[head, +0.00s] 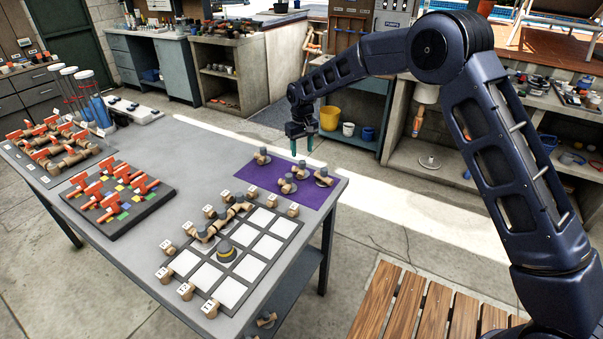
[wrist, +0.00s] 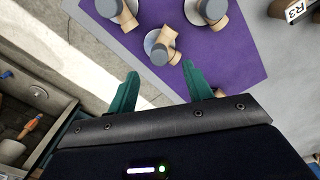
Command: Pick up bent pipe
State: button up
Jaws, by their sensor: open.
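Several tan pipe pieces with grey round ends lie on a purple mat (head: 249,197) at the table's right end; some look bent. In the head view one piece (head: 262,158) lies at the far side and another (head: 323,179) near the right edge. My gripper (head: 301,149) hangs above the mat's far edge, open and empty. In the wrist view its green fingers (wrist: 163,76) point toward a bent pipe (wrist: 162,46), with a clear gap. A second pipe (wrist: 125,12) and a third (wrist: 209,12) show at the top, cut by the picture edge.
A grid board (head: 189,262) with white squares, labelled pipe pieces and a grey-yellow part stands at the table's front. A black board (head: 118,203) with orange-handled valves lies left. A wooden slatted bench (head: 422,305) is at lower right. Bare grey table (head: 205,170) lies between.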

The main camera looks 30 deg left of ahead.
aim_at(302, 161)
jog(key=shift+d+f, duration=0.1)
jog(key=shift+f, duration=2.6)
grip_shut()
